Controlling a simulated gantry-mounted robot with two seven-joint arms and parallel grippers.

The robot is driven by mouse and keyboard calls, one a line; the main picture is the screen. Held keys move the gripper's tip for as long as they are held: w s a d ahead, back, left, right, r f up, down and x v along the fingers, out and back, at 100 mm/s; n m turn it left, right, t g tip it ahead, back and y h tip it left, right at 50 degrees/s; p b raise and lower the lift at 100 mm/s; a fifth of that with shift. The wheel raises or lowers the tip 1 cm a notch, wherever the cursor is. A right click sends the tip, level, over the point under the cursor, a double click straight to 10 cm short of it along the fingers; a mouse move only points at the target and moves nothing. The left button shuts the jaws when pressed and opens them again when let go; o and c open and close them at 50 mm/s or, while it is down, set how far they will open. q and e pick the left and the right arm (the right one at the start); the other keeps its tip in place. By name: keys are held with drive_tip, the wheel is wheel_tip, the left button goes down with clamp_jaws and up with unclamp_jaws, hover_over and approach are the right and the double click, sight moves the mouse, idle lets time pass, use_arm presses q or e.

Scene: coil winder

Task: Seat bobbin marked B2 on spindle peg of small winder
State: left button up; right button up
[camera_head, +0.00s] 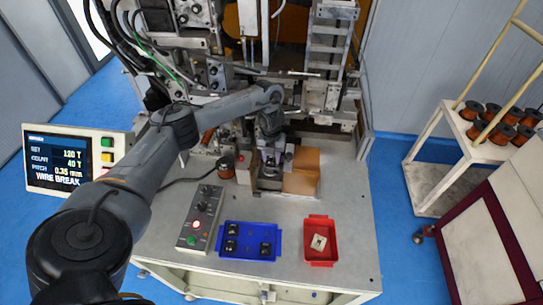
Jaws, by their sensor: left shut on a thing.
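My left gripper (270,166) points down over the bench at the small winder (268,184), in front of the big machine. It is shut on a small dark bobbin, mostly hidden by the fingers; its marking cannot be read. The spindle peg is hidden below the gripper, so I cannot tell whether the bobbin touches it. A blue tray (249,227) at the front of the bench holds three dark bobbins, two at its left and one at its lower right; its upper right is bare. My right gripper is not in view.
A tan block (302,182) stands just right of the winder. A red tray (320,258) holds a pale piece. A display (60,160) reads WIRE BREAK.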

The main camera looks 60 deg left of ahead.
use_arm(q)
drive_tip(key=shift+f, duration=0.2)
idle(0.5)
drive_tip(key=shift+f+b, duration=0.7)
drive_tip(key=shift+f, duration=0.25)
drive_tip(key=o, duration=1.1)
drive_tip(key=shift+r, duration=0.1)
drive_tip(key=shift+r, duration=0.5)
wheel_tip(320, 180, up, 10)
drive_tip(key=p, duration=0.5)
drive_tip(key=shift+f, duration=0.15)
drive_tip(key=shift+s, duration=0.1)
